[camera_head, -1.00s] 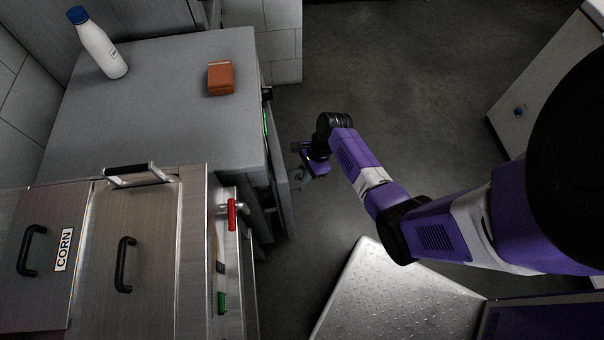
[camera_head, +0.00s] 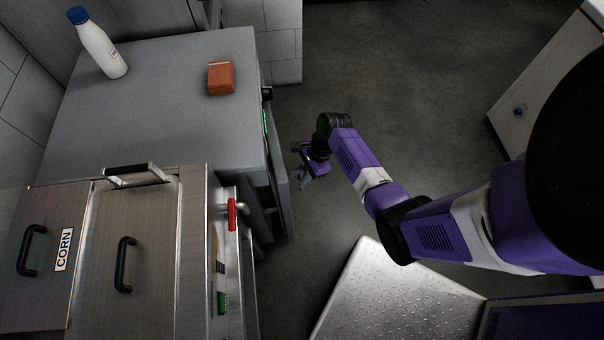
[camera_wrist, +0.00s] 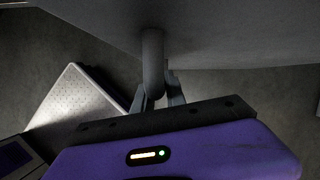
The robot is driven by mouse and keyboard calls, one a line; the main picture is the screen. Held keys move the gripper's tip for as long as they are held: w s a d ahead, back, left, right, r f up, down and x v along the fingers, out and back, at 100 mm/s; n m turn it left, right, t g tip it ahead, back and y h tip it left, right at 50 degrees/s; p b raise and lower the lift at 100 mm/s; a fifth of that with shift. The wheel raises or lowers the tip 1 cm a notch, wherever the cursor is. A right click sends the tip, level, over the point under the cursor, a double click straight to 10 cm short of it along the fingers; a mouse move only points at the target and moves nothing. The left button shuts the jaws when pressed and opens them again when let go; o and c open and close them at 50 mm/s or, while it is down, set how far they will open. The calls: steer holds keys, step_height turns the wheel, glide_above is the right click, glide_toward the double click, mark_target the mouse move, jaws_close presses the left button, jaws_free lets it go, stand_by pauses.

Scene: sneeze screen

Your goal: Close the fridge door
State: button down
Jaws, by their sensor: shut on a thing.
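The fridge is the grey unit (camera_head: 150,110) at the left in the head view, seen from above. Its door (camera_head: 281,180) shows as a narrow grey slab along the front, and it appears to stand slightly ajar. My gripper (camera_head: 304,178) is at the door's outer side. In the wrist view the door (camera_wrist: 225,30) fills the top, with a round grey handle bar (camera_wrist: 152,68) on it. My gripper (camera_wrist: 158,97) is shut on this handle, one finger on each side. The fridge's inside is hidden.
A white bottle (camera_head: 98,46) and a brown block (camera_head: 221,78) stand on the fridge top. A textured metal plate (camera_head: 385,295) lies at the lower right. The floor (camera_head: 400,80) beyond my arm is clear.

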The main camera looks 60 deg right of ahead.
mark_target(297, 170)
stand_by(0.3)
steer(key=shift+m, duration=0.6)
steer(key=shift+w+a+p, duration=0.5)
steer(key=shift+w+a, duration=1.1)
steer(key=shift+a, duration=0.1)
steer(key=c, duration=1.4)
jaws_free()
steer(key=shift+o, duration=0.2)
steer(key=shift+p+v, duration=0.55)
steer(key=shift+v, duration=3.4)
steer(key=shift+s+a+f, duration=0.1)
steer(key=shift+s, duration=0.15)
